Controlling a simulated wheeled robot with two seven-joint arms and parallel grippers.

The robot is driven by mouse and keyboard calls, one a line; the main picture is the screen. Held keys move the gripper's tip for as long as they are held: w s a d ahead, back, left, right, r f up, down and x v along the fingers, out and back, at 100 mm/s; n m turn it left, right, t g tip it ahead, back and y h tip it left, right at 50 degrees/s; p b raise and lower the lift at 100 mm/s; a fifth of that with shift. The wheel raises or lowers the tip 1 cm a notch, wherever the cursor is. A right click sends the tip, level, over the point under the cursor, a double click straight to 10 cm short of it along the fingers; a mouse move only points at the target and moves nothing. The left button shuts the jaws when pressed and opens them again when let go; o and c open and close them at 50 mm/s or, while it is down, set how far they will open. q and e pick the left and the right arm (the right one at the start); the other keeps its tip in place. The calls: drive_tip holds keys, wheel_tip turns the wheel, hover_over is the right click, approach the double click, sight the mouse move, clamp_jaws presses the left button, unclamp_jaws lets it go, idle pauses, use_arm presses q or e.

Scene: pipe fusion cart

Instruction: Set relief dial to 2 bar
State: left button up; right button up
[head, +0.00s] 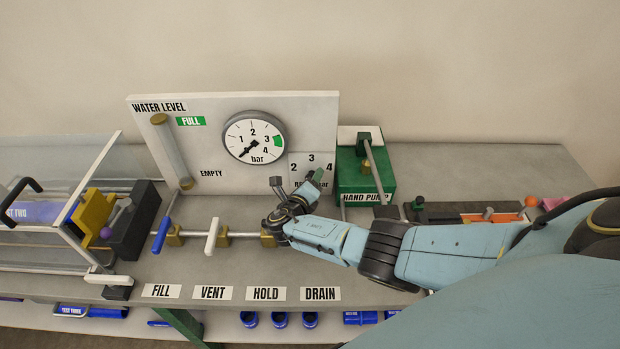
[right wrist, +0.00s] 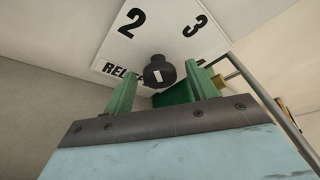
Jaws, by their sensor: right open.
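The relief dial (right wrist: 159,72) is a dark round knob with a white mark, in front of a white panel printed 2 and 3 in the right wrist view. My right gripper (right wrist: 160,80) is open, with one green finger on each side of the knob in that view; I cannot tell whether they touch it. In the head view my right gripper (head: 314,176) is at the relief panel (head: 321,160), which reads 2, 3, 4, and the arm hides the knob there. Which number the mark faces is unclear. My left gripper is not in view.
A pressure gauge (head: 254,138) is above left, its needle at the lower left. The green hand pump (head: 365,179) stands close on the right. The blue valve handle (head: 161,235) and white valve handle (head: 212,235) are left of my arm.

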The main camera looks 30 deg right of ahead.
drive_tip(key=shift+r, duration=0.1)
wheel_tip(320, 180, up, 9)
drive_tip(key=shift+d+f, duration=0.1)
drive_tip(key=shift+d, duration=0.05)
drive_tip(key=shift+r, duration=0.5)
